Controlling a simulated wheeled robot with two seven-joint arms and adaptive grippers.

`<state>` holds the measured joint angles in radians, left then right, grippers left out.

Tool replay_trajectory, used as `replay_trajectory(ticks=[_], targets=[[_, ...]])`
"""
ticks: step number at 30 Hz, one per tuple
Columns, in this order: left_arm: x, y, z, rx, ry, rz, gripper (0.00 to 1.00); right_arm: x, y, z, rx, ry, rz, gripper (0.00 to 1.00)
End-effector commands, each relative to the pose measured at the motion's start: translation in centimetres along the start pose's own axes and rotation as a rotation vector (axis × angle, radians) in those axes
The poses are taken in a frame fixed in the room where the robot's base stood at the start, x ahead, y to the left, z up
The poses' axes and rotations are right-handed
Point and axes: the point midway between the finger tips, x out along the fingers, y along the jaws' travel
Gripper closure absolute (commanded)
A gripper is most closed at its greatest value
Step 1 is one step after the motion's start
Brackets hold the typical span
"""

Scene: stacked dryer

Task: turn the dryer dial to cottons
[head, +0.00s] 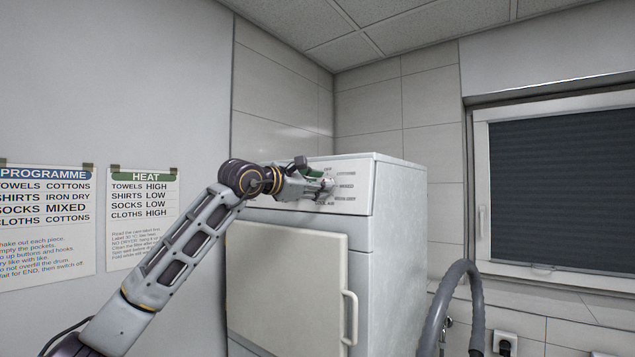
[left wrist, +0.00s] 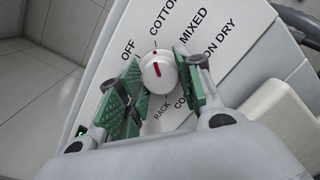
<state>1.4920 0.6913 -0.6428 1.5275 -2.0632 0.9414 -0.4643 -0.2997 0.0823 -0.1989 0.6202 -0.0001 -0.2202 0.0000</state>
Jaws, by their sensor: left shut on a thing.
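The dial (left wrist: 158,72) is a round white knob with a red line on its face and a red mark at its top edge in the left wrist view. The labels around it include OFF, COTTONS, MIXED, IRON DRY and RACK. In the head view my left gripper (head: 308,184) is at the dryer's top panel and mostly hides the dial.
The white dryer (head: 395,230) has a closed door (head: 285,280) with a handle (head: 350,318) below the panel. A grey hose (head: 455,285) curves at the right. PROGRAMME (head: 45,215) and HEAT (head: 143,220) posters hang on the left wall. A dark window blind (head: 560,190) is at the right.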

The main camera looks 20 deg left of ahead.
Motion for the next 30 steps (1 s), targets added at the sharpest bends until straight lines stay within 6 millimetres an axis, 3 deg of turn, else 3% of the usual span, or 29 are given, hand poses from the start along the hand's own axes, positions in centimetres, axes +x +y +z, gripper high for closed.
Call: replay_trajectory(ticks=[21,22,27,30], targets=[[-0.02,0.01,0.06,0.088,-0.001,-0.015,0.88,-0.48,-0.54,-0.12,0.000,0.001,-0.006,1.00],[-0.02,0.01,0.06,0.088,-0.001,-0.015,0.63,-0.48,-0.51,-0.11,0.000,0.001,-0.005,1.00],[-0.02,0.01,0.05,0.087,-0.001,-0.015,0.43,-0.48,-0.28,-0.06,-0.001,0.000,-0.003,1.00],[-0.02,0.01,0.04,0.087,-0.001,-0.015,0.43,-0.48,-0.14,-0.02,-0.001,0.000,-0.002,1.00]])
